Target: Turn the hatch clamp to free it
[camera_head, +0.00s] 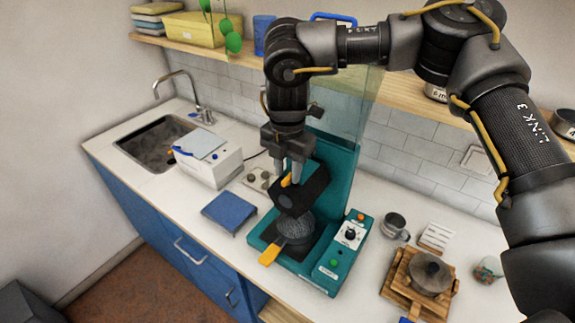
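A teal machine (340,170) stands on the counter, with a clear panel at its upper part. A black block (312,190) sits at its middle, above a grey rounded part (298,226) on the base. An orange handle (271,254) sticks out at the front of the base, and a small orange piece (286,181) shows at the block. I cannot tell which of these is the hatch clamp. My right gripper (288,178) points down from above, its fingertips at the black block by the small orange piece. Whether it grips anything is unclear. My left gripper is out of view.
A white box-shaped appliance (212,166) and a blue pad (229,211) lie left of the machine, beyond them a sink (155,142). A metal mug (394,225) and a wooden stand (396,284) with a dark round object are at right. A shelf (410,99) runs above.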

